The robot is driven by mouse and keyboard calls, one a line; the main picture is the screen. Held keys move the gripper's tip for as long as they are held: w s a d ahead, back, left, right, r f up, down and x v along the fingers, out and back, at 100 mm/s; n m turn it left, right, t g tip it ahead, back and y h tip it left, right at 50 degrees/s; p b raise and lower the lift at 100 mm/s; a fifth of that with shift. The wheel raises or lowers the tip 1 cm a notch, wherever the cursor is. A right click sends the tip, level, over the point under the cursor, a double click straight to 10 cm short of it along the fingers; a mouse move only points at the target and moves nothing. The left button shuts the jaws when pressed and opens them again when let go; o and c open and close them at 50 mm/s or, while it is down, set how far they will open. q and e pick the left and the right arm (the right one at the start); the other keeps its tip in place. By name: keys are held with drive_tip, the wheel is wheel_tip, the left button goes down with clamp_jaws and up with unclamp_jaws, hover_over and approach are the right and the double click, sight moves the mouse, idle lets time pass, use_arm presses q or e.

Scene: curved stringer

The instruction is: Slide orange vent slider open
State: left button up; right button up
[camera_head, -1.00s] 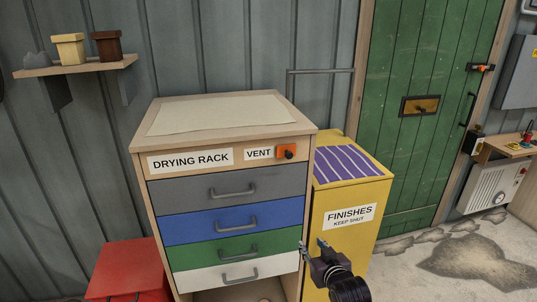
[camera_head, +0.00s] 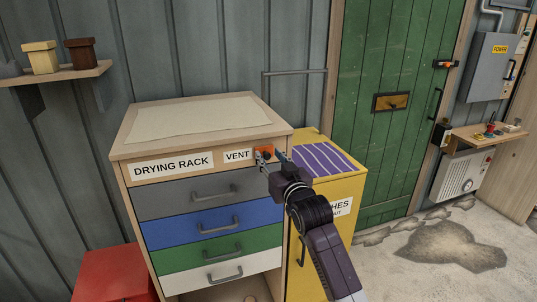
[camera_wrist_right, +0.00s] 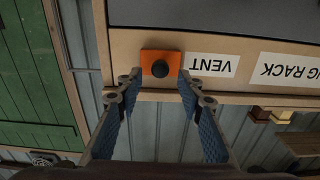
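The orange vent slider (camera_head: 264,153) with its dark knob sits at the top right of the drying rack (camera_head: 116,152), just right of the VENT label (camera_head: 237,155). In the right wrist view, the slider (camera_wrist_right: 148,64) and its round black knob (camera_wrist_right: 160,69) lie between the fingertips. My right gripper (camera_head: 272,162) is open in front of the slider, and it also shows in the right wrist view (camera_wrist_right: 154,84) with its blue-padded fingers apart, one on each side of the knob. Whether a finger touches the knob cannot be told. My left gripper is not in view.
The yellow finishes cabinet (camera_head: 318,229) with a purple striped top stands right of the rack, partly behind my right arm. A red box (camera_head: 112,275) is at lower left. A green door (camera_head: 393,61) and a wall shelf (camera_head: 55,75) stand behind. Floor at right is free.

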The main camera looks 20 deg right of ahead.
drive_tip(key=shift+w, duration=0.6)
clamp_jaws()
